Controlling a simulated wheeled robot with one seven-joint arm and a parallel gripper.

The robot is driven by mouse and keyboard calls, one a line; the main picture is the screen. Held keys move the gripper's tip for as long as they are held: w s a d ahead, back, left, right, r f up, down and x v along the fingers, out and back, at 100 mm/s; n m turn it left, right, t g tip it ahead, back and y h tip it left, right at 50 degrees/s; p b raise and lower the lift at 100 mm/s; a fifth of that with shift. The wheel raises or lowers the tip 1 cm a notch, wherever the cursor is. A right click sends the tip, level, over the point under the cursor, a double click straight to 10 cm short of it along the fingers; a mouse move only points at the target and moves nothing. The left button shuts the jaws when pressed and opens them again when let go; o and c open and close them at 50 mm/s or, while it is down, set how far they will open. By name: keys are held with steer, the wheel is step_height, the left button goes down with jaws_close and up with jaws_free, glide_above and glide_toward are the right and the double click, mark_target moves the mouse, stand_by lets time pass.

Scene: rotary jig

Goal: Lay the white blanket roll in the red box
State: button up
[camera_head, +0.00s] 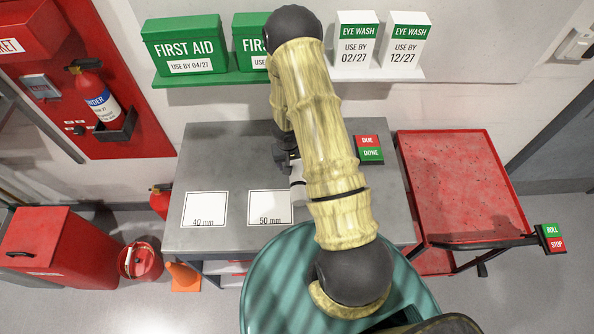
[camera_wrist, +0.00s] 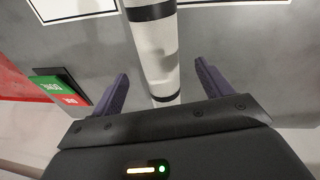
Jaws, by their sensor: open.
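The white blanket roll (camera_wrist: 156,52) has dark bands and lies on the grey table (camera_head: 222,150). In the wrist view it runs between the two purple fingers of my gripper (camera_wrist: 162,70), with a gap on both sides. My gripper is open and holds nothing. In the head view my gripper (camera_head: 285,154) is over the table and the roll (camera_head: 297,174) shows only in part, as my arm hides the rest. A red box (camera_head: 25,30) with a cut-off label ending "KET" is on the wall at the top left. A red lidded bin (camera_head: 50,240) stands at the lower left.
White cards marked 40 mm (camera_head: 204,207) and 50 mm (camera_head: 269,205) lie on the table. A DUE/DONE block (camera_head: 369,149) is at its right. A red cart (camera_head: 462,185) stands to the right. A fire extinguisher (camera_head: 95,92) hangs between the wall box and table.

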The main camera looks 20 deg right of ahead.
mark_target(296, 167)
steer(key=f, duration=0.4)
steer(key=shift+d+f+b, duration=0.25)
steer(key=shift+d+b, duration=0.15)
steer(key=shift+r, duration=0.1)
steer(key=c, duration=1.5)
steer(key=shift+r+p, duration=2.6)
steer(key=shift+r, duration=2.4)
steer(key=shift+c, duration=0.2)
